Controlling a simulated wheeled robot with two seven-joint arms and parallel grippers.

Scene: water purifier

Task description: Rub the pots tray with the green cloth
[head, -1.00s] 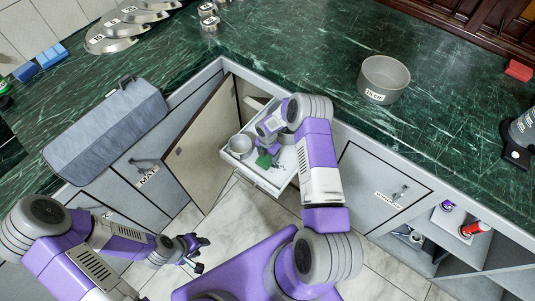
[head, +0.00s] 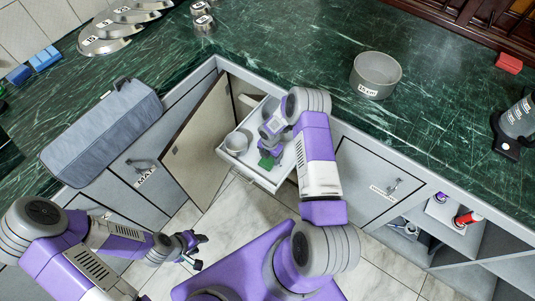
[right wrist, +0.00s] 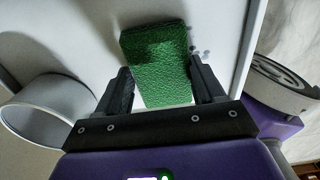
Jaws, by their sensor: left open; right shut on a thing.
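The pots tray (head: 245,172) is a white pull-out drawer extending from the open corner cabinet. My right gripper (right wrist: 161,82) is shut on the green cloth (right wrist: 157,62), a thick textured block, and holds it low over the tray floor. The cloth (head: 266,162) also shows in the head view beneath my right gripper (head: 269,152). Whether it touches the floor is hard to tell. Small bluish specks (right wrist: 203,53) lie on the tray just right of the cloth. My left gripper (head: 197,254) is open and empty above the floor tiles, left of the tray.
A grey pot (head: 237,143) stands in the tray's left part; it also shows in the right wrist view (right wrist: 48,112). The open cabinet door (head: 195,145) stands left of the tray. A larger pot (head: 375,76) sits on the green marble counter. A grey-blue padded box (head: 102,135) is at left.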

